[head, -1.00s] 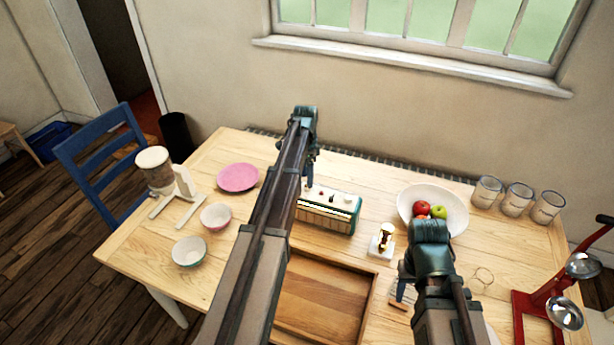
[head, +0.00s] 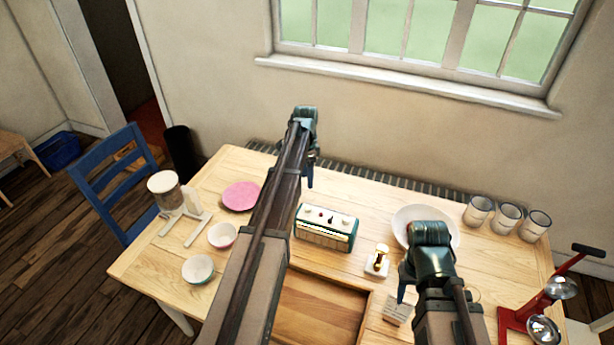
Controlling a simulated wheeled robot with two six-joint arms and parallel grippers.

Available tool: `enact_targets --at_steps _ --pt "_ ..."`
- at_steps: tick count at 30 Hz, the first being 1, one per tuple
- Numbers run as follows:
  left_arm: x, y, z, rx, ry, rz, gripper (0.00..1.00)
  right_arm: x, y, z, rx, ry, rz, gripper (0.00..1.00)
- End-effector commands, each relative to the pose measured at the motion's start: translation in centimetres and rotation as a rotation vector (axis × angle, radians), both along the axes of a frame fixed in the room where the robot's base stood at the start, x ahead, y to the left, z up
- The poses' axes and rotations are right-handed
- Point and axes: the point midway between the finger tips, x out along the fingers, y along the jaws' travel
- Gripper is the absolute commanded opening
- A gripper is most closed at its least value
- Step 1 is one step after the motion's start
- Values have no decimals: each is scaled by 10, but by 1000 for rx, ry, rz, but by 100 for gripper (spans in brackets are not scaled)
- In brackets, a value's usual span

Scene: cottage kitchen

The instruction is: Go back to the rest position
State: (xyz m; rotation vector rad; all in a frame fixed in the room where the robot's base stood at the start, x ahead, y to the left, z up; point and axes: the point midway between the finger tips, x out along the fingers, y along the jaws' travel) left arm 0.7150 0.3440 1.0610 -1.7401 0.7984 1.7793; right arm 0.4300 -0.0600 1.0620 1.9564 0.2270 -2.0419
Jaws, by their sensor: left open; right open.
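My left gripper (head: 309,165) hangs over the far part of the wooden table, behind and just left of the teal and white radio-like box (head: 326,228). Its arm crosses the middle of the view. It is open, and I see nothing held in it. My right gripper (head: 404,285) is over the right part of the table, in front of the white bowl (head: 408,218). It is open, and its fingers are mostly hidden behind its own wrist. The fruit in the bowl is hidden behind my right arm.
A wooden tray (head: 318,305) lies at the front. Left are a pink plate (head: 241,196), two small bowls (head: 222,235) and a jar-topped device (head: 165,190). Right are three glasses (head: 506,218) and a red-framed device (head: 540,310).

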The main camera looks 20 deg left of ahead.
Motion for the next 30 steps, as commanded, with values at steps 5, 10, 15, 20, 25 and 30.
enact_targets --at_steps 5,10,15,20,25,30 --pt "0 0 0 0 0 0 63 0 0 0 0 0 0 50" --pt "-5 -9 -2 2 1 6 63 0 0 -2 0 0 0 50" --pt "-47 -80 -16 28 11 68 63 0 0 -16 0 0 1 50" --pt "-121 -171 -33 72 15 186 63 0 0 -33 0 0 2 50" --pt "-204 -239 -49 117 1 317 63 0 0 -49 -1 0 3 50" --pt "-263 -272 -58 146 -18 418 63 0 0 -59 -1 0 3 50"
